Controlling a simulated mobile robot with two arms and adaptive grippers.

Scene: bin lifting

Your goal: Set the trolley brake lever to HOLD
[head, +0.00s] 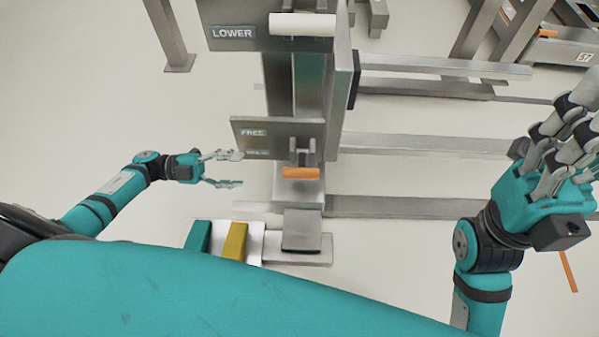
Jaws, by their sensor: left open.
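The brake lever's orange handle (301,173) sticks out in front of a grey plate (286,130) on the steel column. The plate carries a FREE label (253,132); a smaller marking below it is too small to read. The exact lever setting is hard to tell from above. My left gripper (230,170) is open and empty, to the left of the orange handle and apart from it, with its fingers pointing right. My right gripper (571,112) is at the far right, well away from the lever; its fingers overlap in view.
Above is a panel marked LOWER (232,33) with a white handle (301,25). Steel rails (430,146) run right from the column. Below stand a yellow block (234,241), a teal block (198,238) and a metal pedal (301,231).

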